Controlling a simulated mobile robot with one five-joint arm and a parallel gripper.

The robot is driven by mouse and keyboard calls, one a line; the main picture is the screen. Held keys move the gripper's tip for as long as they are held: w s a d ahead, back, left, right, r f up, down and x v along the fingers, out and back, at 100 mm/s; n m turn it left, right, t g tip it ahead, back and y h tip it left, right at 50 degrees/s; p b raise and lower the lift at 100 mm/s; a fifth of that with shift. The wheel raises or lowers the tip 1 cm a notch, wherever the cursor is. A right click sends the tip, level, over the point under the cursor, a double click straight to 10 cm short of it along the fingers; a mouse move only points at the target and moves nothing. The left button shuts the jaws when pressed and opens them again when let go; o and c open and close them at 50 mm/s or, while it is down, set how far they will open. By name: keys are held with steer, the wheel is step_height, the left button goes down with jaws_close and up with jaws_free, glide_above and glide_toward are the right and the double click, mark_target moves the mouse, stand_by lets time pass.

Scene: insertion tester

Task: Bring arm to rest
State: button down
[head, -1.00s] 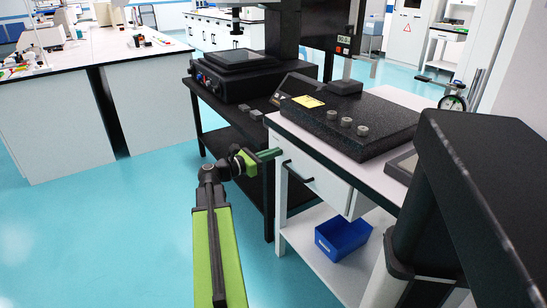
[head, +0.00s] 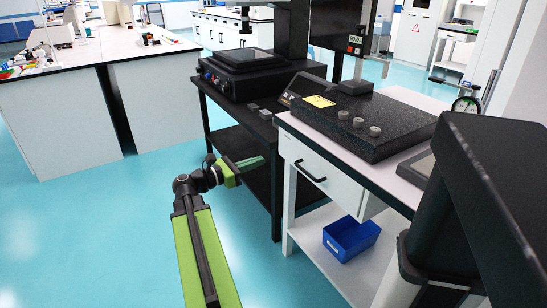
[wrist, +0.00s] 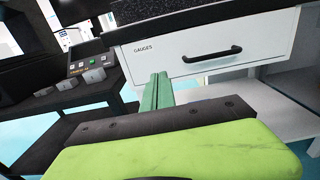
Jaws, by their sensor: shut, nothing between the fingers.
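My gripper (head: 250,163) is at the end of my green and black arm, left of the white bench's drawer in the head view. Its green fingers are together with nothing between them. In the wrist view the shut fingers (wrist: 158,90) point up toward the white drawer (wrist: 200,60), which is labelled GAUGES and has a black handle. The drawer (head: 318,178) looks closed in the head view. The fingers appear apart from the drawer front.
A black granite plate (head: 400,140) with several grey knobs sits on the white bench. A blue bin (head: 350,240) stands on its lower shelf. A black table (head: 228,120) with an instrument is behind my gripper. Open turquoise floor (head: 90,230) lies to the left.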

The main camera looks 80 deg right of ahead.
steer(key=shift+v, duration=1.1)
